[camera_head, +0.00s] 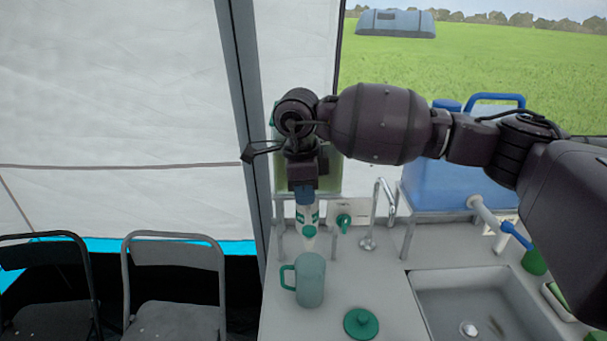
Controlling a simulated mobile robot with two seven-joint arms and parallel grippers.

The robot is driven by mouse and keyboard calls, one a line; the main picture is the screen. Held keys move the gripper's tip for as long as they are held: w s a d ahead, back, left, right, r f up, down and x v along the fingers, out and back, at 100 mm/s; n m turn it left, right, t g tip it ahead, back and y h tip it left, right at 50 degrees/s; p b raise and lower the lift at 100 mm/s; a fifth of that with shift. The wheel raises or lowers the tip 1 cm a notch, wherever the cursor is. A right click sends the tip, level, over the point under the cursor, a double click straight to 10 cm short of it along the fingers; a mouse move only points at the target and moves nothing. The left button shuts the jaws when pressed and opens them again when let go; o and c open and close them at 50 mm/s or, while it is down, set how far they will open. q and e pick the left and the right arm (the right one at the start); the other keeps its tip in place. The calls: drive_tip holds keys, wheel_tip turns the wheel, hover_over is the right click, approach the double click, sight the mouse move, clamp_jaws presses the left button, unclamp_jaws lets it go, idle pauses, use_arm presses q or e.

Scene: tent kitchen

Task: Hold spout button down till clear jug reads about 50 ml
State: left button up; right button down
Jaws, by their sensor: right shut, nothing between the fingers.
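The clear jug (312,283), greenish with a handle on its left, stands upright on the counter. Its level and markings cannot be read from here. Above it is a pale spout (308,215) with green bands. My right gripper (304,196) is shut and empty, pointing down at the top of the spout. It hides the button, so I cannot tell whether it is touching or pressed. No stream of liquid is clear between spout and jug. My left gripper is not in view.
A green lid (361,323) lies on the counter (385,290) right of the jug. A steel faucet (369,238) and a green tap (344,222) stand behind. A sink (480,305) and a blue water container (440,190) are to the right. Folding chairs (175,290) stand left.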

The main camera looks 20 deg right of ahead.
sight(308, 230)
drive_tip(key=f, duration=0.7)
drive_tip(key=shift+d+p, duration=0.25)
drive_tip(key=shift+p, duration=0.15)
drive_tip(key=shift+f, duration=0.1)
